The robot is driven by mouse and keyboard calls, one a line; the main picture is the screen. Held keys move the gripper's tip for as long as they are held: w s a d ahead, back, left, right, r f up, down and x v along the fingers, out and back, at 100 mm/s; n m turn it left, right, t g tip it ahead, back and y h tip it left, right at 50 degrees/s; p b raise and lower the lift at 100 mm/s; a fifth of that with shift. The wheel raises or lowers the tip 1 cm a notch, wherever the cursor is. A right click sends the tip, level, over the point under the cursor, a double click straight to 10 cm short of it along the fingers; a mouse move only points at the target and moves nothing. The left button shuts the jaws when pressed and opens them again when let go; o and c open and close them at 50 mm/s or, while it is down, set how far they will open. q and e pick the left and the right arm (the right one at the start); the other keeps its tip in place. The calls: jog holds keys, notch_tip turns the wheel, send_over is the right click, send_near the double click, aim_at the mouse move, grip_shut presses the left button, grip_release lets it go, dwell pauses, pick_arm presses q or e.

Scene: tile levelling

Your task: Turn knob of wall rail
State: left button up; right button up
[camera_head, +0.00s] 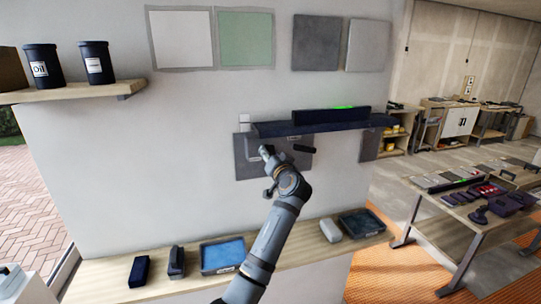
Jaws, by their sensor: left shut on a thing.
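The wall rail (285,129) is a dark bar fixed across the wall, right of the picture's middle. A black level (318,116) with a glowing green strip rests on top of it. My left gripper (266,152) reaches up from below to the left part of the rail, in front of a grey panel. It is shut on the knob, which the fingers mostly hide. How far the knob is turned cannot be told. A short black handle-like part (304,148) sticks out to the right of the gripper. My right gripper is not in view.
Sample tiles (245,39) hang higher on the wall. A wooden shelf (110,290) below holds dark tools, a blue tray (223,255) and another tray. Dark cans (97,63) stand on a shelf at upper left. A workbench (455,213) with tools stands at right.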

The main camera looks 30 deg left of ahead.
pick_arm(q)
jog(key=o, duration=1.2)
jog(key=shift+c, duration=0.2)
jog(key=v, duration=0.7)
jog(key=shift+s+d, duration=0.2)
jog(key=shift+a+f, duration=0.1)
